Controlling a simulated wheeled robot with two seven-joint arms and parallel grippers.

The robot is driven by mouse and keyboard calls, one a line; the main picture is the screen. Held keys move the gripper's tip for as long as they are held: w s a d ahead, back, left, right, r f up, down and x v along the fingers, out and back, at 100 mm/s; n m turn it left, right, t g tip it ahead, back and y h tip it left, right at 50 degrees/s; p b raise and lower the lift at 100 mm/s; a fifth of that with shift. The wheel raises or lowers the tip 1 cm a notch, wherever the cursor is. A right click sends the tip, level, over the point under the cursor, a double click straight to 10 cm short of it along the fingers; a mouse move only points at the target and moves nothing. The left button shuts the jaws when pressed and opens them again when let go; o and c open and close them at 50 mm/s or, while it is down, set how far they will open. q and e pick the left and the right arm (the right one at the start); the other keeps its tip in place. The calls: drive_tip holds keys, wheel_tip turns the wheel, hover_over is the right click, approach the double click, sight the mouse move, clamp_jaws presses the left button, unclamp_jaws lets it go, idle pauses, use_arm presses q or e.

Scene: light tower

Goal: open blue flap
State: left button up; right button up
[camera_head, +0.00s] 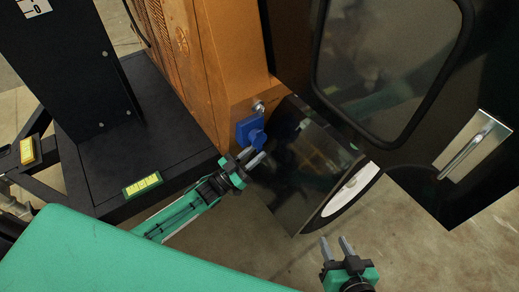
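The blue flap (250,129) is a small blue piece on the lower part of the orange housing, just below a round metal fitting. My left gripper (251,158) is just below the flap, with its two grey fingers pointing up and right. A narrow gap shows between its fingers, and I see nothing between them. The fingertips are close to the flap's lower end; I cannot tell whether they touch it. My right gripper (337,247) is at the bottom, right of centre, away from the flap. Its fingers are apart and empty.
A black door (400,150) with a window and a metal handle (467,153) fills the right. A black base (130,165) stands left. Concrete floor is clear at the lower right.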

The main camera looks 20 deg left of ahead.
use_arm(q)
drive_tip(key=shift+x, duration=1.15)
clamp_jaws()
